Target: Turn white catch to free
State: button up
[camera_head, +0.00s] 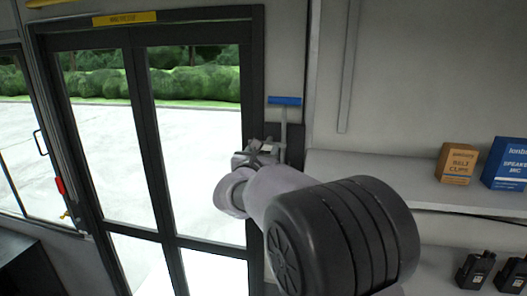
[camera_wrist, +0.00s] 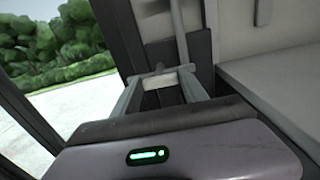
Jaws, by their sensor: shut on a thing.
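The white catch (camera_wrist: 160,84) shows as a small pale block between the two fingers of my gripper (camera_wrist: 162,74) in the wrist view. My gripper is shut on it, with a grey finger on each side. In the head view my gripper (camera_head: 264,149) is at the dark frame beside the glass door, and a small white patch of the catch (camera_head: 269,147) shows there. My wrist hides part of the mount. A grey rod (camera_head: 284,122) with a blue handle (camera_head: 285,101) rises just above the gripper; the rod also shows in the wrist view (camera_wrist: 179,32).
The glass doors (camera_head: 190,150) with dark frames stand at left, with pavement and hedges outside. A grey shelf (camera_head: 400,186) at right holds an orange box (camera_head: 457,163) and a blue box (camera_head: 507,165). Black radios (camera_head: 474,270) stand lower down.

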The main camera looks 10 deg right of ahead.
jog(key=shift+f+b, duration=0.15)
jog(key=shift+b, duration=0.2)
jog(key=m+b, duration=0.1)
jog(key=b, duration=0.1)
jog(key=m+b, duration=0.2)
jog(key=b, duration=0.1)
jog(key=shift+f+b, duration=0.25)
jog(key=shift+b, duration=0.05)
jog(key=m+b, duration=0.5)
jog(key=b, duration=0.2)
jog(key=shift+s+d+m+b, duration=0.1)
jog(key=shift+m+b, duration=0.2)
jog(key=shift+b, duration=0.1)
jog(key=m+b, duration=0.4)
jog(key=shift+m+b, duration=0.3)
jog(key=shift+b, duration=0.1)
jog(key=shift+r+m+b, duration=0.15)
jog(key=shift+m+b, duration=1.65)
jog(key=shift+m, duration=0.5)
jog(key=o, duration=1.4)
